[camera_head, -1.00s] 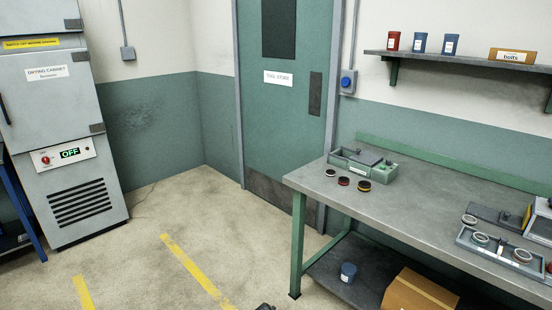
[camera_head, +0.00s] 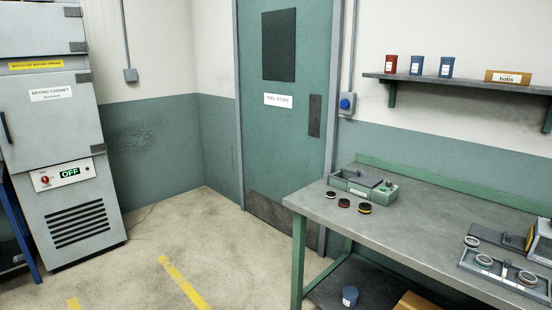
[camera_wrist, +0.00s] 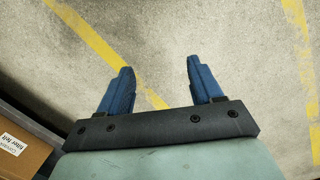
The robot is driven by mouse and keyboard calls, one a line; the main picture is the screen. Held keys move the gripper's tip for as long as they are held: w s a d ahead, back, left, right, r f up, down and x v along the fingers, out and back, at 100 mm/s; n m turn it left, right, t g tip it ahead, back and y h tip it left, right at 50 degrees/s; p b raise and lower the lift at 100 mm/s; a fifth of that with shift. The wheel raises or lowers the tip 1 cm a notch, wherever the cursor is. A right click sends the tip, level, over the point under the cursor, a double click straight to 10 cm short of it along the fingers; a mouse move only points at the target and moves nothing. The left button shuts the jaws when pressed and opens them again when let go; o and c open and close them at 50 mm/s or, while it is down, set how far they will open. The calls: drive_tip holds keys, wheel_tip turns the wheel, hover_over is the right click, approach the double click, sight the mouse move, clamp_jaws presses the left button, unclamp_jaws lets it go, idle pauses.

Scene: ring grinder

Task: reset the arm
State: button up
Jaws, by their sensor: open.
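My gripper (camera_wrist: 158,82) shows in the wrist view with its two blue fingers spread apart and nothing between them. It points down over the bare concrete floor (camera_wrist: 220,40) with its yellow lines. My gripper and arm are not visible in the head view.
A workbench (camera_head: 400,230) stands at the right, with small round pieces and a grey-green box (camera_head: 362,184) on it. A drying cabinet (camera_head: 60,150) marked OFF stands at the left. A cardboard box (camera_wrist: 20,145) lies at the wrist view's lower left. The floor between is clear.

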drive_tip(key=s+d+m+g, duration=0.1)
drive_tip(key=s+d, duration=0.3)
drive_tip(key=s, duration=0.4)
drive_tip(key=s+d+r+m+g, duration=0.1)
drive_tip(key=s+d+m+g, duration=0.1)
drive_tip(key=s+d+g, duration=0.2)
drive_tip(key=s+d, duration=0.1)
drive_tip(key=s, duration=0.2)
drive_tip(key=shift+s+d+r+y, duration=0.2)
drive_tip(key=shift+s+d+y, duration=0.1)
drive_tip(key=shift+s, duration=0.05)
